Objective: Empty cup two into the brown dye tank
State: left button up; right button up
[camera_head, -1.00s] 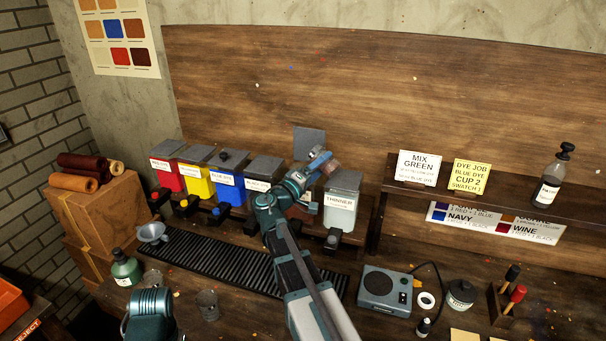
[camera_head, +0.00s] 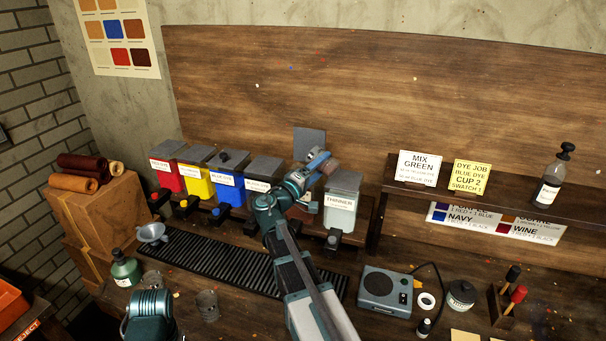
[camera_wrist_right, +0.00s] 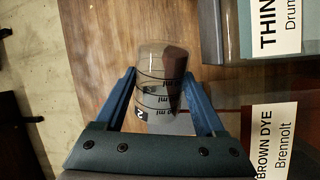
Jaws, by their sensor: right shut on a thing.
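My right gripper (camera_head: 316,162) is raised over the row of dye tanks and shut on a clear measuring cup (camera_wrist_right: 160,82). The cup has dark ml markings and is tipped over; brownish colour shows through its far part. In the head view the cup (camera_head: 330,166) shows small beyond the fingers. The brown dye tank stands beneath the gripper, mostly hidden by my arm; its raised grey lid (camera_head: 309,143) shows behind, and its "BROWN DYE" label (camera_wrist_right: 275,142) shows in the right wrist view. Part of my left arm shows at lower left; its fingers cannot be made out.
The thinner tank (camera_head: 341,204) stands close on the right, and red, yellow, blue and another tank stand on the left. A black ribbed mat (camera_head: 215,260) lies in front. Clear cups (camera_head: 207,305), a green bottle (camera_head: 125,268) and a grey device (camera_head: 386,291) stand on the bench.

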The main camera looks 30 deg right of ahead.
jog(key=shift+w+a+r+n+p, duration=0.25)
jog(key=shift+w+r+n+p, duration=0.1)
jog(key=shift+w+n, duration=0.45)
dwell(1.0)
jog(key=shift+w+f+n+t+b, duration=0.1)
jog(key=shift+f+n+t+b, duration=0.15)
jog(key=shift+n, duration=0.3)
jog(key=shift+f+n+t+b, duration=0.1)
jog(key=shift+n+t+b, duration=0.1)
jog(key=shift+n, duration=0.35)
dwell(0.8)
jog(key=shift+a+r+n, duration=0.1)
jog(key=shift+n, duration=0.2)
jog(key=shift+m, duration=0.5)
jog(key=shift+s+d+r+m+g+p, duration=0.15)
jog(key=shift+s+m+p, duration=0.1)
jog(key=shift+m, duration=0.3)
jog(key=shift+s+d+r+m+g+p, duration=0.15)
jog(key=shift+s+m, duration=0.1)
jog(key=shift+m, duration=0.3)
jog(key=shift+s+f+m+b, duration=0.45)
jog(key=shift+s+f+m, duration=0.1)
jog(key=shift+m, duration=0.15)
jog(key=shift+d+r, duration=0.1)
jog(key=shift+r, duration=0.05)
jog(key=shift+w, duration=0.1)
